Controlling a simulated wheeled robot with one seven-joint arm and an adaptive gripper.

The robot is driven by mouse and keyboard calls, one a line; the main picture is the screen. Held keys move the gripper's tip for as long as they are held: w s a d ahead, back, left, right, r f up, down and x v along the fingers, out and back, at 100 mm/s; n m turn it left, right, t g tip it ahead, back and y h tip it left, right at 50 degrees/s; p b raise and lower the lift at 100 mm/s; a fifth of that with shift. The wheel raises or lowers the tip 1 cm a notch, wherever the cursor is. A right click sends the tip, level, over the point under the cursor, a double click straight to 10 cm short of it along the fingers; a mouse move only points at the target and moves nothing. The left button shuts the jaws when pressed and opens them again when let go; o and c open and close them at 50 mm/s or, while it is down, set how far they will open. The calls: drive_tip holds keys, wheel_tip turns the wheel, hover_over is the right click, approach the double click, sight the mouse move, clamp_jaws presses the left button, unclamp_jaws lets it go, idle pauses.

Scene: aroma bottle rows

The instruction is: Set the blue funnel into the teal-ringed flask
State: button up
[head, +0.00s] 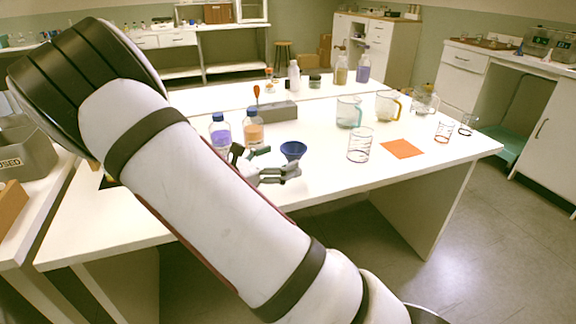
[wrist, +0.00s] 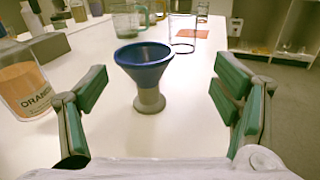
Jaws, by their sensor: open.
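The blue funnel (wrist: 144,60) sits upright with its wide mouth up on a grey stand or stem (wrist: 149,102) on the white table. It also shows in the head view (head: 293,150). My gripper (wrist: 160,92) is open, with its two green-padded fingers wide apart on either side of the view. The funnel stands ahead, between and beyond the fingertips, and nothing is held. In the head view my gripper (head: 265,166) is low over the table, just left of the funnel. I cannot pick out a teal-ringed flask for certain among the glassware.
A glass beaker (head: 359,146), a teal-tinted jug (head: 349,112) and a yellow-handled jug (head: 388,107) stand to the right. An orange mat (head: 402,149) lies near the front edge.

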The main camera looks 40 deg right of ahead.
sight(294, 149)
drive_tip(key=shift+w+f+n+t+h, duration=0.3)
drive_tip(key=shift+w+f+n, duration=0.2)
drive_tip(key=shift+w, duration=0.15)
drive_tip(key=d+b, duration=0.1)
drive_tip(key=d, duration=0.3)
drive_tip(key=w+d+b, duration=0.1)
drive_tip(key=d, duration=0.2)
drive_tip(key=shift+w+r+b, duration=0.1)
drive_tip(key=shift+r+b, duration=0.15)
drive_tip(key=shift+b, duration=0.05)
drive_tip(key=c, duration=1)
